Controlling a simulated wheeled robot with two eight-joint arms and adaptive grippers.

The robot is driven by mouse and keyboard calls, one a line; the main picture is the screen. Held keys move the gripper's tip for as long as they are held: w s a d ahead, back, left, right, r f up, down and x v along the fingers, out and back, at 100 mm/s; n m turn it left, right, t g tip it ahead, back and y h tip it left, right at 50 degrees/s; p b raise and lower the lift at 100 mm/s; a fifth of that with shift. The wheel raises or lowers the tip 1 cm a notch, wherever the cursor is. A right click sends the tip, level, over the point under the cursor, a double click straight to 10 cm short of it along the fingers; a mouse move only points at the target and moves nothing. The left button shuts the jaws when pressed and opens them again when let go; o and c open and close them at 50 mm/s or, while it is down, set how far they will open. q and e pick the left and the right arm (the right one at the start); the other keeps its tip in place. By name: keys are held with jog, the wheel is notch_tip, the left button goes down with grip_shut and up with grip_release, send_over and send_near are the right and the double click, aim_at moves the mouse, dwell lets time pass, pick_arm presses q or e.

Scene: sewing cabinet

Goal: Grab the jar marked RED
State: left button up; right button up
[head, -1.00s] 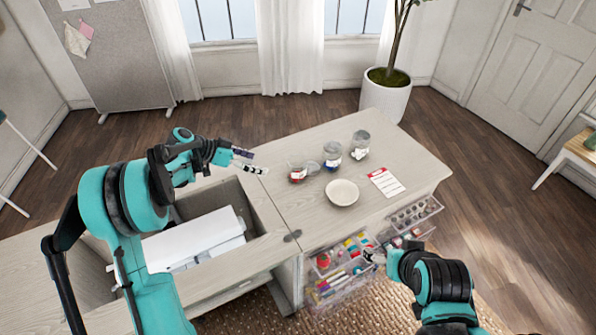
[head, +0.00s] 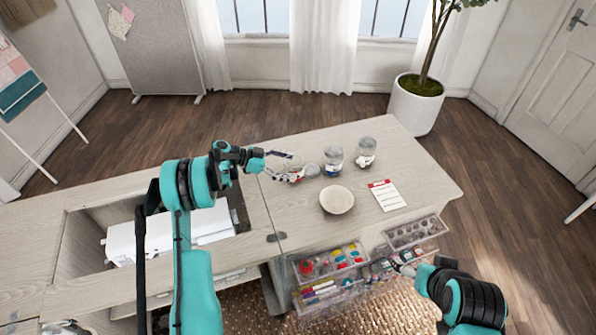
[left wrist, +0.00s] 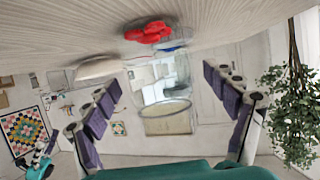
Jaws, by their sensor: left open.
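The glass jar with red contents (head: 296,178) stands on the table top, leftmost of the jars and partly covered by my left gripper (head: 279,166). In the left wrist view, which is upside down, red pieces (left wrist: 150,33) show at the jar's bottom. Its clear glass and round rim lie between the two purple-padded fingers of my open left gripper (left wrist: 165,100). I cannot tell whether a finger touches it. No RED label is readable. My right gripper (head: 402,262) is low at the front, by the open clear drawers; its fingers are too small to judge.
A jar with blue contents (head: 333,162) and one with pale contents (head: 366,153) stand to the right. A small glass lid-like piece (head: 312,170) lies close by. A white bowl (head: 337,200) and a red-topped card (head: 387,195) are in front. Open drawers (head: 326,290) jut out below.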

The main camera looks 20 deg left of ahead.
aim_at(303, 169)
pick_arm(q)
jog(key=b+x, duration=0.2)
jog(key=x, duration=0.3)
jog(key=shift+d+f, duration=0.1)
jog(key=shift+d, duration=0.2)
jog(key=shift+c, duration=0.7)
jog(key=c, duration=1.3)
